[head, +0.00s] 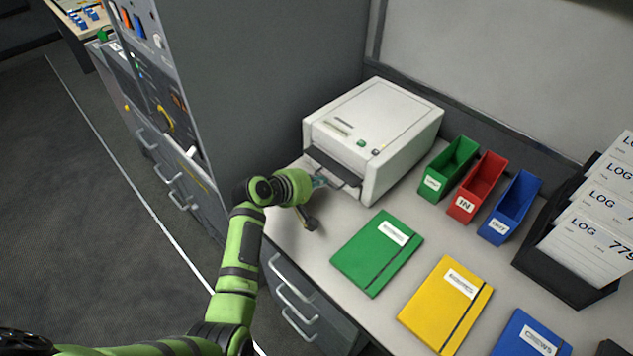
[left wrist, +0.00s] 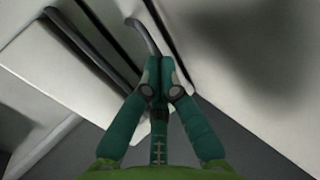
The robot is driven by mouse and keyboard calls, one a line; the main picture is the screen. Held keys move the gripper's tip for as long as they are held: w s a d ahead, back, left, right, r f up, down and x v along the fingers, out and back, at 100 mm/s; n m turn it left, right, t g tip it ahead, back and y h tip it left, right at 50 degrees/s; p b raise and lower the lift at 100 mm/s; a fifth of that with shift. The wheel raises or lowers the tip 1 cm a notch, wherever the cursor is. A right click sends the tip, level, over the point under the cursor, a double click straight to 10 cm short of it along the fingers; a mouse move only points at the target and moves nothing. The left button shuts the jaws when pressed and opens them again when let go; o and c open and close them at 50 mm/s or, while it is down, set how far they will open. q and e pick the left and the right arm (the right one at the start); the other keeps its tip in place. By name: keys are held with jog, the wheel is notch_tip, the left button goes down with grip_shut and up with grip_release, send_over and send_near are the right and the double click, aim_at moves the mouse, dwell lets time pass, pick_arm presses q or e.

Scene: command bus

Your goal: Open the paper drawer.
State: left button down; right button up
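The white printer (head: 375,118) stands on the desk against the grey cabinet. Its front, facing left, has a dark slot with a dark tray (head: 330,166). The paper drawer's front is low on that side, mostly hidden by my arm. My left gripper (head: 320,182) is at this low front. In the left wrist view my left gripper (left wrist: 160,88) has its green fingertips together on the curved metal drawer handle (left wrist: 146,36). The handle runs in between the fingertips. How far out the drawer stands is not clear. My right gripper is not in view.
Green (head: 448,168), red (head: 476,187) and blue (head: 510,207) bins stand right of the printer. Green (head: 370,262) and yellow (head: 440,310) notebooks lie in front. A small dark-headed object (head: 309,222) is beside my gripper. Desk drawers with handles (head: 290,278) are below.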

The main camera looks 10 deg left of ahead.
pick_arm(q)
jog(key=shift+s+d+f, duration=0.15)
jog(key=shift+d+f, duration=0.05)
jog(key=shift+d, duration=0.15)
jog(key=shift+s+a+f+p, duration=0.2)
jog(key=shift+s+a+p, duration=0.2)
jog(key=shift+p, duration=0.25)
jog(key=shift+s+a+r+p, duration=0.1)
jog(key=shift+s+a+p, duration=0.25)
jog(key=shift+s+p, duration=0.15)
jog(key=shift+s+a+r+p, duration=0.1)
jog(key=shift+s+a+p, duration=0.6)
jog(key=shift+s, duration=0.3)
jog(key=shift+s+a+p, duration=0.55)
jog(key=shift+s+a, duration=0.25)
jog(key=shift+s, duration=0.2)
jog(key=shift+s+a+p, duration=0.4)
jog(key=shift+s+a, duration=0.2)
jog(key=shift+s, duration=0.25)
jog(key=shift+s+a+p, duration=0.5)
jog(key=shift+s+a, duration=0.2)
jog(key=shift+s, duration=0.35)
jog(key=shift+s+a+p, duration=0.3)
jog(key=shift+s+a, duration=0.35)
jog(key=shift+s, duration=0.3)
jog(key=shift+s+a+p, duration=0.3)
jog(key=shift+s+a, duration=0.3)
jog(key=shift+s, duration=0.35)
jog(key=shift+s+a, duration=0.75)
jog(key=shift+s, duration=0.35)
